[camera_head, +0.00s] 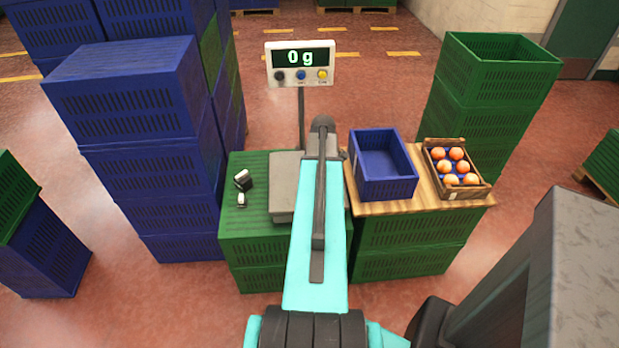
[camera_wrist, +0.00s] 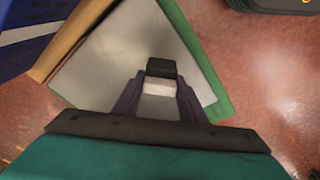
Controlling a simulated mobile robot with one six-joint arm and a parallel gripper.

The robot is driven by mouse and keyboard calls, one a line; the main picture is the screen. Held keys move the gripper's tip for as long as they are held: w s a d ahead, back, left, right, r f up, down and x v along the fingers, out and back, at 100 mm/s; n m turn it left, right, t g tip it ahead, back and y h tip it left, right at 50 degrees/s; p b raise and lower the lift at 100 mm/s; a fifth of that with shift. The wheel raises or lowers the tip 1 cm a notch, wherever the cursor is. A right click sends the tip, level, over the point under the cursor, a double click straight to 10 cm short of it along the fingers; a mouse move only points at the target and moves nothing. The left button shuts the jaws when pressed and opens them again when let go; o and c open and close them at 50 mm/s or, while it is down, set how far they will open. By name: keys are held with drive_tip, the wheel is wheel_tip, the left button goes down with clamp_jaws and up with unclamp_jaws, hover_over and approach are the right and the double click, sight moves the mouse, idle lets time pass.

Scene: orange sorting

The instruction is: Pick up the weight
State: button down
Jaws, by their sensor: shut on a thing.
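In the wrist view, my gripper (camera_wrist: 160,88) is shut on a small block-shaped weight (camera_wrist: 160,78), black on one part and white on the other. The grey scale plate (camera_wrist: 110,60) lies beneath it in that view. The scale display (camera_head: 300,57) reads 0 g. In the head view, my arm hides the gripper and the held weight. Two other small black-and-white weights, an upper one (camera_head: 243,180) and a lower one (camera_head: 241,200), are on the green crate top (camera_head: 258,165) left of the scale plate (camera_head: 284,200).
Right of the scale, an empty blue crate (camera_head: 383,165) and a small wooden crate (camera_head: 474,191) of oranges stand on a wooden board (camera_head: 425,201). Tall blue crate stacks (camera_head: 150,165) rise at left, a green stack (camera_head: 480,100) at right. Open red floor lies around.

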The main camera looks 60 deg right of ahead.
drive_tip(key=s+a+b, duration=0.1)
drive_tip(key=s+a, duration=0.4)
drive_tip(key=s, duration=0.2)
drive_tip(key=shift+s+a+r, duration=0.15)
drive_tip(key=shift+a+r, duration=0.05)
drive_tip(key=shift+r, duration=0.25)
idle(0.4)
drive_tip(key=w+a+r+n, duration=0.1)
drive_tip(key=w+a+r, duration=0.4)
drive_tip(key=w+a, duration=0.65)
drive_tip(key=w+a+r, duration=0.5)
drive_tip(key=w+a, duration=0.3)
drive_tip(key=w, duration=0.7)
drive_tip(key=w+a+r, duration=0.3)
drive_tip(key=a, duration=0.7)
drive_tip(key=w+a+r, duration=0.3)
drive_tip(key=a, duration=0.7)
drive_tip(key=w+a+r, duration=0.3)
drive_tip(key=a+r, duration=0.1)
drive_tip(key=a, duration=0.6)
drive_tip(key=shift+w+a+n, duration=0.3)
drive_tip(key=shift+w+n, duration=0.05)
drive_tip(key=shift+n, duration=0.05)
